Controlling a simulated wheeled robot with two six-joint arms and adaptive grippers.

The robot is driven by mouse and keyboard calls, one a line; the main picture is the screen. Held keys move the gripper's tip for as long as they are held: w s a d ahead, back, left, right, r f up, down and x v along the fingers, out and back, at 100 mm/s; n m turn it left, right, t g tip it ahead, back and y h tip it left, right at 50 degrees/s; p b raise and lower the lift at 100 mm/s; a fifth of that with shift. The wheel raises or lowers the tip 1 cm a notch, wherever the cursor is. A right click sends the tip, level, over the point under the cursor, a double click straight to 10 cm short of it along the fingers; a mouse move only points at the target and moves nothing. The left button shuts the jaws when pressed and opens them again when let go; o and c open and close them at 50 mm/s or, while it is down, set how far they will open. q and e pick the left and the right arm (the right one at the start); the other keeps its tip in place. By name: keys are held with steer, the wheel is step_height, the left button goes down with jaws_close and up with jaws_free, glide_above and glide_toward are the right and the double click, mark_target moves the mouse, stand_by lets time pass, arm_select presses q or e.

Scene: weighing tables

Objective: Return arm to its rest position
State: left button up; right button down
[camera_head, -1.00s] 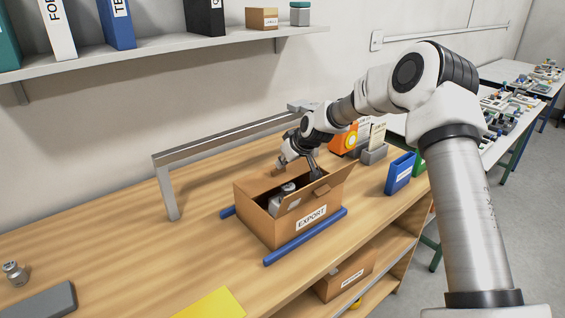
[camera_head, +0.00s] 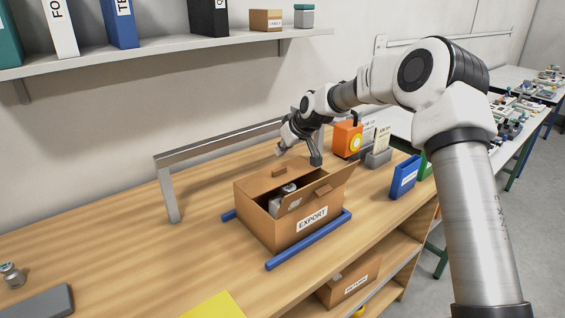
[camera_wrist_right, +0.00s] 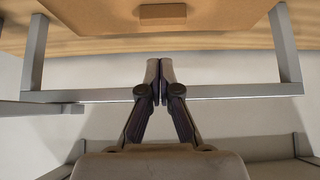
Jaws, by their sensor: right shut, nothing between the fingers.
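My right arm (camera_head: 465,220) reaches in from the right of the head view. Its gripper (camera_head: 316,160) hangs above the back right of the cardboard box labelled EXPORT (camera_head: 268,222), clear of it. In the right wrist view the gripper (camera_wrist_right: 159,75) has its two fingers together, with nothing between them. The box has its flaps partly raised, and a grey metallic item (camera_head: 282,198) shows inside; its lower part is hidden. My left gripper is not in view.
Blue rails (camera_head: 308,240) flank the box on the wooden bench (camera_head: 130,255). A grey metal frame (camera_head: 222,148) stands behind it. An orange device (camera_head: 347,140), a grey card holder (camera_head: 378,158) and a blue bin (camera_head: 404,177) stand to the right. A shelf (camera_head: 150,52) hangs above.

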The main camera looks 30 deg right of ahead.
steer(key=r, duration=0.6)
steer(key=shift+s, duration=0.2)
